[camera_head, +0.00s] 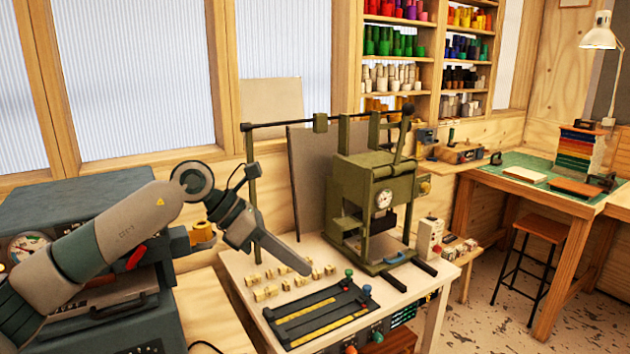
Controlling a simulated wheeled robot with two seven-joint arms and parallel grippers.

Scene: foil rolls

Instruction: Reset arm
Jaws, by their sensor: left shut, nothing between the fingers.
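My left arm (130,222) reaches in from the left and bends down at the wrist. My left gripper (303,267) is shut and empty. Its tip points down and to the right, and in the picture it lies over the pale work table among small blocks (268,275). I cannot tell how far above the table it is. My right gripper is not in view.
A green press (372,190) stands on the pale table (240,268), behind a black rack with yellow strips (318,312). A dark machine (75,225) is at left. Shelves (432,60) hold coloured rolls at the back. A desk (520,170) and stool (541,228) stand at right.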

